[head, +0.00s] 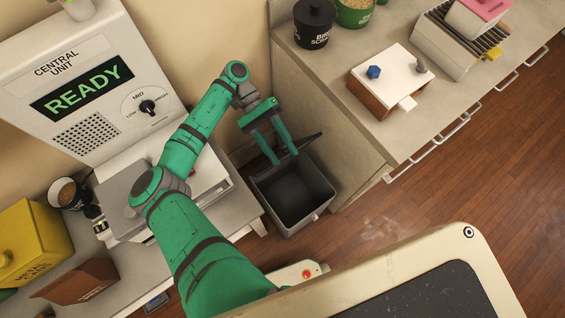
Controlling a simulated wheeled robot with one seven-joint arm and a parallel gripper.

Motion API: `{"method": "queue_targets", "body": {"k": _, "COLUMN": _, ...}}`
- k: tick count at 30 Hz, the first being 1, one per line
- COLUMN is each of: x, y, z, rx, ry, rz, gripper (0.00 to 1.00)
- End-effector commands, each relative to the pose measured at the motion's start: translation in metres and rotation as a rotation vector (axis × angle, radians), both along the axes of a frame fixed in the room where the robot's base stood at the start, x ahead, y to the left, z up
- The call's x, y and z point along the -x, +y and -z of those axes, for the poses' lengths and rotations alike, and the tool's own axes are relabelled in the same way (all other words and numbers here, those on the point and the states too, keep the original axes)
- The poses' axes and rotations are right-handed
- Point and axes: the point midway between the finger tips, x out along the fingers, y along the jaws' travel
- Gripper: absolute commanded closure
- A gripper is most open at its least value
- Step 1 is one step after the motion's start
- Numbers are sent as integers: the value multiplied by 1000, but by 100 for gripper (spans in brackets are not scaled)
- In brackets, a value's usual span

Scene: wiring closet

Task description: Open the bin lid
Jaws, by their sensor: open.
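The bin (290,199) is a dark grey, square-mouthed container on the floor between the left bench and the right counter. I look down into its dark interior, which seems empty. Its lid (307,142) is a dark panel standing raised at the bin's back edge, partly hidden by my gripper. My gripper (281,156) is green, with two fingers spread apart over the back of the bin, close to the lid. Nothing shows between the fingers. I cannot tell whether a finger touches the lid.
The left bench (238,217) carries the central unit (82,78), reading READY, a cup (66,192) and a yellow box (32,243). The right counter (335,67) holds a black canister (314,24) and a white-topped box (391,78). Wooden floor (400,200) is open to the right.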

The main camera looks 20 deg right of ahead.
Motion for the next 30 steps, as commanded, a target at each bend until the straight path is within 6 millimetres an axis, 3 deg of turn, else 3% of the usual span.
{"method": "queue_targets", "body": {"k": 12, "x": 48, "y": 13, "z": -22, "rx": 2, "ry": 0, "rz": 0, "gripper": 53}}
{"method": "queue_targets", "body": {"k": 24, "x": 54, "y": 14, "z": -25, "rx": 0, "ry": 0, "rz": 0, "gripper": 53}}
{"method": "queue_targets", "body": {"k": 25, "x": 54, "y": 14, "z": -25, "rx": 0, "ry": 0, "rz": 0, "gripper": 55}}
{"method": "queue_targets", "body": {"k": 30, "x": 54, "y": 6, "z": -23, "rx": 17, "ry": -10, "rz": -6, "gripper": 96}}
